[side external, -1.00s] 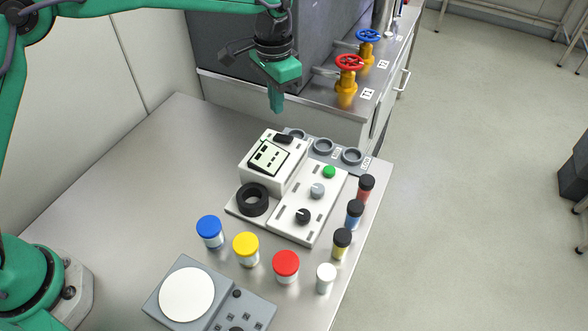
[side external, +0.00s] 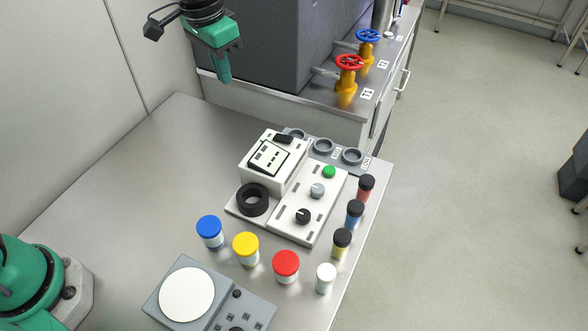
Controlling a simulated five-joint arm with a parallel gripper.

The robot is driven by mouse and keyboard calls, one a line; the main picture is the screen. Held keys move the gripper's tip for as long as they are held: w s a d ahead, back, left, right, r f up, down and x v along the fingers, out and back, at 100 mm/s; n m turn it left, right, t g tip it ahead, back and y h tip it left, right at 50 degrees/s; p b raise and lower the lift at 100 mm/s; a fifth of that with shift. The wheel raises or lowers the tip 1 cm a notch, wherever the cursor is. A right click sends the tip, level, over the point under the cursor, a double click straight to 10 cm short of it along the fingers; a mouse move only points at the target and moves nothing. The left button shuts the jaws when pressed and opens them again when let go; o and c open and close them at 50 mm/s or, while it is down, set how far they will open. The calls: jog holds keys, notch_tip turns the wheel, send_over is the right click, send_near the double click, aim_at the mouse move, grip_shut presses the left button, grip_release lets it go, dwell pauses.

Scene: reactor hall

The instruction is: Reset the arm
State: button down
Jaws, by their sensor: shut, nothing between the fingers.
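My gripper (side external: 224,80) is at the top of the side external view, green, with its fingers pointing down. It is shut with nothing between its fingers. It hangs in the air above the far left part of the steel table (side external: 130,170), apart from everything on it. The upper part of my arm is outside the picture. My green base shows at the lower left.
A white instrument (side external: 272,160) with a control panel (side external: 308,205) stands mid-table, with a grey holder (side external: 323,148) behind it. Several capped jars and vials, including a blue-capped jar (side external: 210,231), stand in front. A scale (side external: 187,294) is nearest. Red (side external: 349,62) and blue (side external: 368,36) valves stand behind. The table's left is clear.

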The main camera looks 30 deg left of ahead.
jog(key=s+a+r+n+t, duration=0.2)
jog(key=s+a+r, duration=0.3)
jog(key=s+a, duration=0.5)
jog(key=s+a+f+n+t, duration=0.1)
jog(key=s+a+f, duration=0.1)
jog(key=s, duration=0.4)
jog(key=s+a+f+n+t, duration=0.1)
jog(key=s+a, duration=0.1)
jog(key=s, duration=0.4)
jog(key=shift+s+a+f, duration=0.2)
jog(key=shift+s+f, duration=0.15)
